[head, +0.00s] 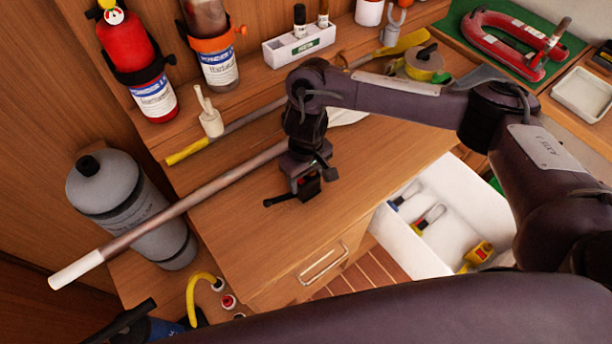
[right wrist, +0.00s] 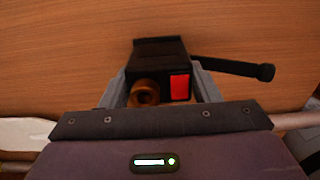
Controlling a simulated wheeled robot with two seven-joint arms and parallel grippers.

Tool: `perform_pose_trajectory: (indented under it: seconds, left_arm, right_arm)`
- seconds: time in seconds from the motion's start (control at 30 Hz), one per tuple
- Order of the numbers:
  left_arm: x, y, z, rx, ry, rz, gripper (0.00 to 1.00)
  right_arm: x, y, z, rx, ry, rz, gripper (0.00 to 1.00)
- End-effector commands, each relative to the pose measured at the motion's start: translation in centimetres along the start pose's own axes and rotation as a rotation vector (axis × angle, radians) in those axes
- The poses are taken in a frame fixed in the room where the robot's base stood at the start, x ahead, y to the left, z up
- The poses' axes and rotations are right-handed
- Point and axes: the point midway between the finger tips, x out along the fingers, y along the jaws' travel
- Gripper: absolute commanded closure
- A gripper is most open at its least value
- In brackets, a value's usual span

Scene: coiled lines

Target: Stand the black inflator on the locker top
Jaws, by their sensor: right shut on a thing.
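The black inflator (head: 307,187) is a small dark block with a thin black arm sticking out to the left in the head view. In the right wrist view, the inflator (right wrist: 160,62) shows a red button, a brass-coloured round fitting and the black arm pointing right. My right gripper (head: 305,172) is shut on it, with a grey finger on each side. The brown wooden locker top (head: 265,235) lies beneath it. I cannot tell whether the inflator touches the wood. My left gripper is not in view.
A long pole (head: 190,203) slants across the locker top behind the inflator, its white end overhanging left beside a grey cylinder (head: 120,200). A white open drawer (head: 445,180) holds several small items at right. The wood in front of the inflator is clear.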

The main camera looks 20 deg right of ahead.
Motion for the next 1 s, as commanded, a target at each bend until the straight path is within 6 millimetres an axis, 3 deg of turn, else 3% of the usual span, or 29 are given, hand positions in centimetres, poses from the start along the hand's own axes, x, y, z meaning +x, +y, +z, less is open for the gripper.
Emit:
perform_pose_trajectory:
  seconds: [0.23, 0.27, 0.43, 0.77, 1.0]
  left_arm:
    - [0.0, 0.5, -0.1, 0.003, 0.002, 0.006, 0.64]
    - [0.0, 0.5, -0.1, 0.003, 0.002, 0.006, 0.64]
    - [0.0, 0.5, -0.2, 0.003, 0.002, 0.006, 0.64]
    - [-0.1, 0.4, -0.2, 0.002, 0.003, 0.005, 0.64]
    - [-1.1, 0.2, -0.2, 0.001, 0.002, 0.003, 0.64]
  right_arm:
    - [0.2, 0.0, 0.0, 0.0, 0.0, 0.0, 0.71]
    - [0.3, 0.0, 0.0, 0.0, -0.001, 0.0, 0.43]
    - [0.3, 0.0, 0.0, 0.0, 0.0, 0.0, 0.22]
    - [-0.1, 0.0, 0.0, -0.001, 0.001, 0.0, 0.22]
    - [-4.2, 0.1, -0.2, -0.004, 0.006, 0.004, 0.22]
